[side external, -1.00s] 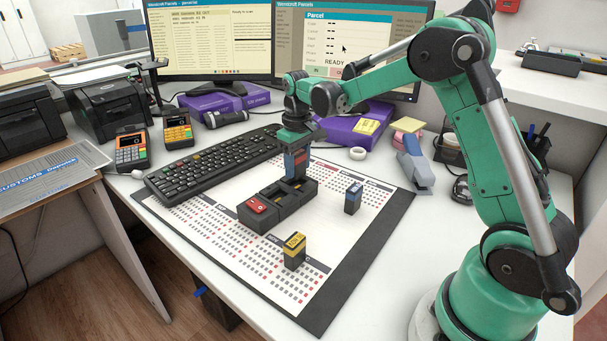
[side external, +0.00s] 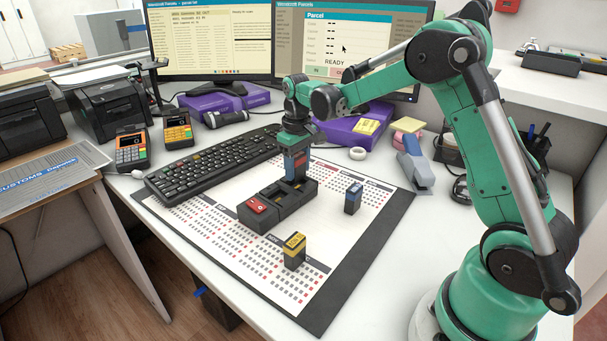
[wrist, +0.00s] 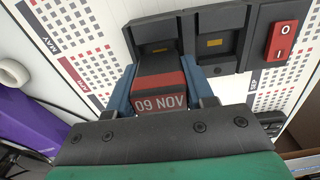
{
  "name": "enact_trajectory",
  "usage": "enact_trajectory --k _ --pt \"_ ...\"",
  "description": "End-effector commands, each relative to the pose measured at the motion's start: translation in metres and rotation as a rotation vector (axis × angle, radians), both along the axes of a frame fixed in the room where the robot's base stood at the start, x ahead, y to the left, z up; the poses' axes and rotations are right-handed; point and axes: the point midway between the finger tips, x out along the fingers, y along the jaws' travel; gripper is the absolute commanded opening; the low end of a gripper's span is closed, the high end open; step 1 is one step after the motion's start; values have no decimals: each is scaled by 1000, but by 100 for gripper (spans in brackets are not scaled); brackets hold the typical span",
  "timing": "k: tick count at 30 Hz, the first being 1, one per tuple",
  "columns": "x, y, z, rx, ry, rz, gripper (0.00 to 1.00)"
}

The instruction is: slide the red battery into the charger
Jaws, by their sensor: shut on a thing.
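The red battery (wrist: 162,100), a dark block with red on it and a "09 NOV" label, is between the blue fingers of my gripper (wrist: 160,92). My gripper (side external: 297,163) is shut on it, pointing down, in the side view. The black charger (side external: 262,222) lies on the desk mat with a red switch (side external: 257,204) at its near left end. The battery is upright at the charger's far right bay. Fingers and battery hide that bay's opening, so I cannot tell how deep it sits. The other bay (wrist: 215,45) looks empty in the wrist view.
A yellow-topped battery (side external: 294,250) stands on the mat in front of the charger. A blue-topped battery (side external: 353,198) stands to its right. A keyboard (side external: 215,165) lies behind left. A stapler (side external: 415,170) is at the right.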

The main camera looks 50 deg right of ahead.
Motion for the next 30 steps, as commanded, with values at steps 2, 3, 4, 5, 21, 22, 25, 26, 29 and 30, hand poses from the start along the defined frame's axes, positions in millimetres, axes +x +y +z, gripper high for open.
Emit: enact_trajectory --k 2,3,4,5,21,22,25,26,29,30 --pt "0 0 -2 0 0 0 0" --pt "0 0 -3 0 0 0 0" --pt "0 0 -4 0 0 0 0" --pt "0 0 -5 0 0 0 0" --pt "0 0 -16 0 0 0 64" --pt "0 0 -16 0 0 0 73" --pt "0 0 -16 0 0 0 84" --pt "0 0 -16 0 0 0 84" --pt "0 0 -16 0 0 0 84" --pt "0 0 -16 0 0 0 84"
